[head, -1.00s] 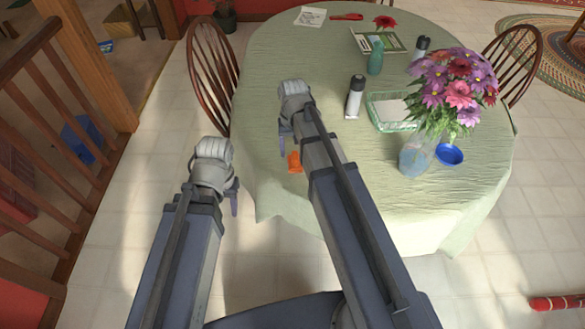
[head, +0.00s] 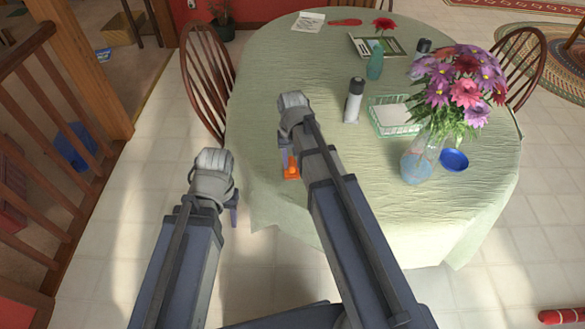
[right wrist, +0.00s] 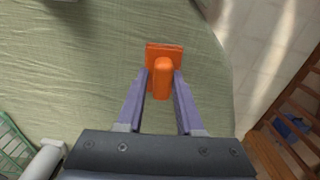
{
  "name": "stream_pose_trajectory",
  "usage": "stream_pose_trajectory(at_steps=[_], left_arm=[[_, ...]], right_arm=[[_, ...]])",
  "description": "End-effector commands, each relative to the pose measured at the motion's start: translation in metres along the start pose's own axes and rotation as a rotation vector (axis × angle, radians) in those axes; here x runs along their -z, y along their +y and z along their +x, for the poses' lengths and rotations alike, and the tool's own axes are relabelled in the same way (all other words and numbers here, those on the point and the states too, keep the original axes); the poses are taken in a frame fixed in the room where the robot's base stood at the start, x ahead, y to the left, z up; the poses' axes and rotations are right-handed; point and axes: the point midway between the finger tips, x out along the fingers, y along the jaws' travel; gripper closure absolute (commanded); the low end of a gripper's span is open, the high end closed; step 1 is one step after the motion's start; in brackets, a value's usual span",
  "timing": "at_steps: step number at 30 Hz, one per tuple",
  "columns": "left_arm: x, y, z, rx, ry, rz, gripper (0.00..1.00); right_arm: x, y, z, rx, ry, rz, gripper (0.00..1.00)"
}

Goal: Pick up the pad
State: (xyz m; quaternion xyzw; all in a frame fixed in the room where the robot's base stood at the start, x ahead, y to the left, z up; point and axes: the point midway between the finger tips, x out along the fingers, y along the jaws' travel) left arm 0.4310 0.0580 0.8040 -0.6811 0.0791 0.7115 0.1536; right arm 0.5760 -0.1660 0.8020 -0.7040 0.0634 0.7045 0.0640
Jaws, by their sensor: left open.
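The pad appears to be the orange piece with a flat base and a raised rounded handle (right wrist: 163,75). It lies on the green tablecloth near the table's left edge. In the head view it (head: 291,172) shows just below my right gripper (head: 285,150), partly hidden. In the right wrist view, the fingers of my right gripper (right wrist: 161,76) stand either side of the handle, with narrow gaps visible. It looks open. My left gripper (head: 234,205) is open and empty, left of the table over the floor.
On the table (head: 270,85) stand a grey-and-black bottle (head: 354,100), a green basket (head: 395,128), a flower vase (head: 416,162) and a blue bowl (head: 454,160). A paper sheet (head: 308,21) lies at the back. A wooden chair (head: 208,75) stands left. The cloth around the pad is mostly clear.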

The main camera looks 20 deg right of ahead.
Motion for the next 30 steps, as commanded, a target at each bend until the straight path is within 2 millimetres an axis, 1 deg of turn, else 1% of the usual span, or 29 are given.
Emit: stream_pose_trajectory(at_steps=[1, 6, 9, 24, 30], left_arm=[[0.0, 0.0, 0.0, 0.0, 0.0, 0.0, 0.5], [0.0, 0.0, 0.0, 0.0, 0.0, 0.0, 0.5], [0.0, 0.0, 0.0001, 0.0, 0.0, 0.0, 0.5], [0.0, -0.0001, -0.0005, 0.0, 0.0, 0.0, 0.5], [-0.0006, -0.0009, -0.0094, 0.0, 0.0, 0.0, 0.5]], right_arm=[[0.0, 0.0, 0.0, 0.0, 0.0, 0.0, 0.71], [0.0, 0.0, 0.0, 0.0, 0.0, 0.0, 0.9], [0.0002, 0.0, 0.0001, 0.0, 0.0, 0.0, 1.0], [0.0, -0.0002, -0.0005, 0.0, 0.0, 0.0, 1.0], [-0.0001, 0.0, -0.0095, 0.0, 0.0, 0.0, 1.0]])
